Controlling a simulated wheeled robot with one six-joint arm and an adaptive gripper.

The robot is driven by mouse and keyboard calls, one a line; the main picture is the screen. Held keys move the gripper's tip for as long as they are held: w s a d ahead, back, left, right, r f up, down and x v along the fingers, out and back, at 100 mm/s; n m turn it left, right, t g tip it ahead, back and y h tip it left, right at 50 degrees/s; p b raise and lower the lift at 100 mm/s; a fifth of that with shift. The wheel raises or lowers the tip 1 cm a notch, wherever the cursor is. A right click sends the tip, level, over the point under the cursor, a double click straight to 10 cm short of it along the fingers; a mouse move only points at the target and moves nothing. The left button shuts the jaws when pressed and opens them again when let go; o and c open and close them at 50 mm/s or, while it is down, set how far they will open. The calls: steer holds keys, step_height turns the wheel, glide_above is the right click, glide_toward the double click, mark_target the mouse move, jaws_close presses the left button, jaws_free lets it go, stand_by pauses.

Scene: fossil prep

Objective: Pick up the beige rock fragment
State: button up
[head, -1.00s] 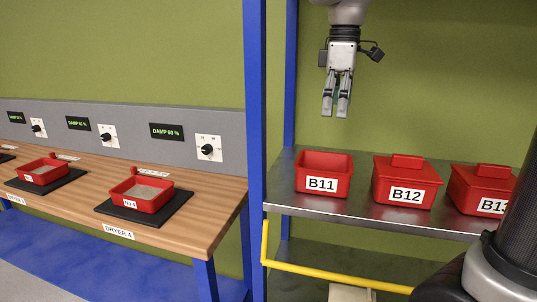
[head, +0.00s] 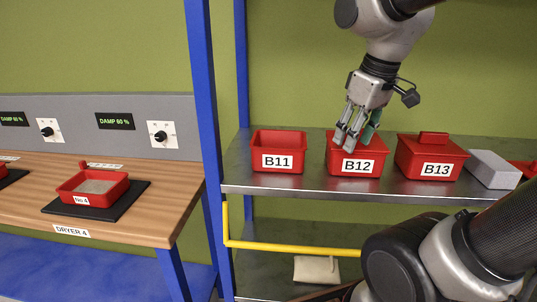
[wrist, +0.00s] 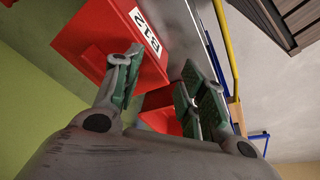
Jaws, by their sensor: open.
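My gripper (head: 348,142) is open and points down at the red box B12 (head: 373,168), overlapping its front and top in the head view. In the wrist view my gripper's green-padded fingers (wrist: 160,90) are apart, with B12 (wrist: 95,35) beyond them at upper left. Another red surface (wrist: 160,108) shows between the fingers; I cannot tell which part it is. I cannot make out a beige rock fragment for certain. A beige, pouch-like item (head: 317,268) lies on the lower shelf.
Red box B11 (head: 278,142) stands open at left on the metal shelf (head: 300,184). Lidded box B13 (head: 412,160) and a grey block (head: 493,170) stand right of B12. A blue post (head: 203,120) separates the shelf from the wooden bench (head: 130,220).

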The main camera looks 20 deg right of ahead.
steer(key=w+a+n+g, duration=0.1)
steer(key=w+a+n, duration=0.2)
steer(key=w+a, duration=0.1)
steer(key=w+a+f+n+g, duration=0.1)
steer(key=w+a+n, duration=0.2)
steer(key=w+a, duration=0.1)
steer(key=w+a+n+g, duration=0.1)
steer(key=w+a+n, duration=0.2)
steer(key=w, duration=0.2)
steer(key=shift+a+f+n, duration=0.3)
steer(key=shift+a, duration=0.1)
step_height(320, 180, down, 7)
steer(key=shift+f, duration=0.1)
steer(key=c, duration=0.8)
